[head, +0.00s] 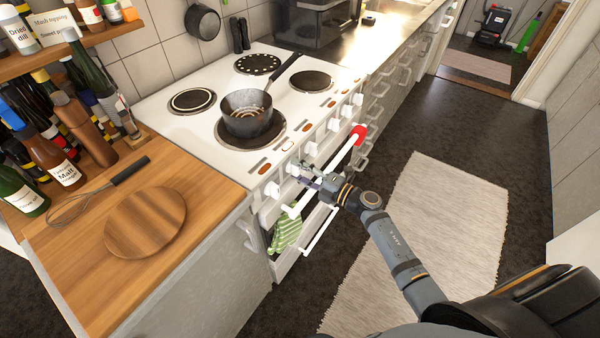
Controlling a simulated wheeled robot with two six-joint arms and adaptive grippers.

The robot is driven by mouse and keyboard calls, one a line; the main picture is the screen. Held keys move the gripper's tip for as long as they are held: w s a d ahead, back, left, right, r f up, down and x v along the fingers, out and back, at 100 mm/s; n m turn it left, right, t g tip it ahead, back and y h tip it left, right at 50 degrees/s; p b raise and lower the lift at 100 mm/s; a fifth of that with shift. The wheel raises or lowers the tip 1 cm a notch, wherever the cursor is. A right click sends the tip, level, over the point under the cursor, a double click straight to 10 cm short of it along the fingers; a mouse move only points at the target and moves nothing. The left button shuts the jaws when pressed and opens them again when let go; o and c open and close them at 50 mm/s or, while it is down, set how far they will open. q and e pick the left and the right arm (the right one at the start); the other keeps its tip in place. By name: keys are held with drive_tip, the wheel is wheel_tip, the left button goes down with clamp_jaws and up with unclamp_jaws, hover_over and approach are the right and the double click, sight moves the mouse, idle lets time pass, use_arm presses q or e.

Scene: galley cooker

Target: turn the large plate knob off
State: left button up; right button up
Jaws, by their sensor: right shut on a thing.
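The white cooker (165,120) stands along the left counter with a row of white knobs on its front. My right gripper (304,177) reaches in from the lower right and is shut on a white knob (293,169), second from the near end of the row. The fingers partly hide this knob, so its pointer setting cannot be read. The nearest knob (272,188) is free beside it. A dark saucepan (247,122) stands on the front-left plate (232,143), its handle pointing to the back right. My left gripper is out of view.
A white rail (330,165) with a red piece (358,132) at its far end runs below the knobs, close to my gripper. A green striped towel (286,232) hangs lower. A round wooden board (146,222) and a whisk (100,190) lie on the counter. The floor by the rug (440,220) is clear.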

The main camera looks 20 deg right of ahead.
drive_tip(key=shift+n, duration=0.4)
drive_tip(key=o, duration=1.2)
drive_tip(key=shift+c, duration=0.2)
drive_tip(key=shift+s+d, duration=0.1)
drive_tip(key=v, duration=1.1)
drive_tip(key=shift+s+d, duration=0.25)
drive_tip(key=shift+s, duration=0.05)
